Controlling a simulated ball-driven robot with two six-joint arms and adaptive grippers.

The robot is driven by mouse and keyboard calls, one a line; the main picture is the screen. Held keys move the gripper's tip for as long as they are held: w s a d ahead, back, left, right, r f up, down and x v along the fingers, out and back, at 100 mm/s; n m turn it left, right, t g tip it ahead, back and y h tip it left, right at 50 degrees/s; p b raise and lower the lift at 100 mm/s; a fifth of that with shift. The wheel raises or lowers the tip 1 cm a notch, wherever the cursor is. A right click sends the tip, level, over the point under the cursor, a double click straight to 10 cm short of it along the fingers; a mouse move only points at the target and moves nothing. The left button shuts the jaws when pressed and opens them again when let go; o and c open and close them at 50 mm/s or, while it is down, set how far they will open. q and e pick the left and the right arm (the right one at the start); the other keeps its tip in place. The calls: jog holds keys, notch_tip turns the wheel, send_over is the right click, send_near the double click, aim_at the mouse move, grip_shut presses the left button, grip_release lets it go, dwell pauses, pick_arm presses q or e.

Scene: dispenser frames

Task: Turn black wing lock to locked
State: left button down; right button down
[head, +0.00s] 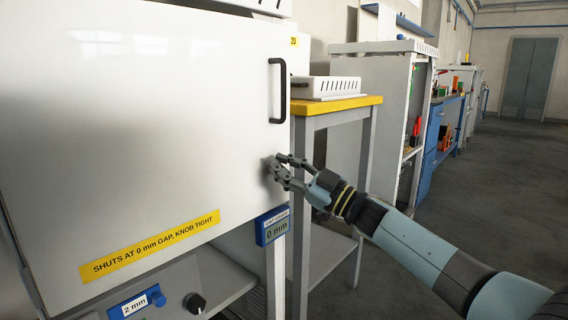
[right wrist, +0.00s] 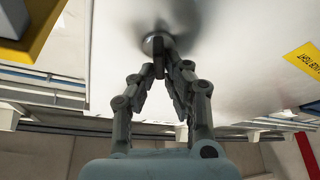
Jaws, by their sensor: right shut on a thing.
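The white door (head: 150,110) of the cabinet is closed or nearly so, with a black bar handle near its right edge. The black wing lock (right wrist: 159,57) sits on a round grey base against the white panel in the right wrist view. Its wing stands roughly lengthwise in that picture, between the fingertips. My right gripper (head: 279,167) is at the door's lower right edge, shut on the wing; it also shows in the right wrist view (right wrist: 161,72). In the head view the fingers mostly hide the lock. My left gripper is out of view.
A blue gap display (head: 273,228) reads 0 mm below my right gripper. A black knob (head: 195,303) and a blue 2 mm display (head: 137,305) are at the bottom. A yellow-topped table (head: 335,104) stands close behind the gripper. Floor at right is clear.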

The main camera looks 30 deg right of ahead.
jog(key=n+g, duration=0.1)
jog(key=n, duration=0.2)
jog(key=n+g+y+p, duration=0.1)
jog(key=n+g, duration=0.1)
jog(key=n, duration=0.2)
jog(key=shift+s+a+f, duration=0.1)
jog(key=shift+a, duration=0.05)
jog(key=n+g, duration=0.1)
jog(key=n, duration=0.2)
jog(key=shift+a+f+p, duration=0.1)
jog(key=shift+p, duration=0.2)
jog(key=shift+f+n+g, duration=0.1)
jog(key=shift+n+g, duration=0.3)
jog(key=shift+n, duration=0.6)
jog(key=shift+f+n+g+h+p, duration=0.25)
jog(key=shift+n+p, duration=0.25)
jog(key=shift+n, duration=0.5)
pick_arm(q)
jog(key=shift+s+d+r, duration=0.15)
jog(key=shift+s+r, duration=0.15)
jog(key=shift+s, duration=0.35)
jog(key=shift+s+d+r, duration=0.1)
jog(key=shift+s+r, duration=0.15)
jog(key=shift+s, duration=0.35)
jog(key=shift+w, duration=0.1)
pick_arm(e)
jog(key=shift+n, duration=0.3)
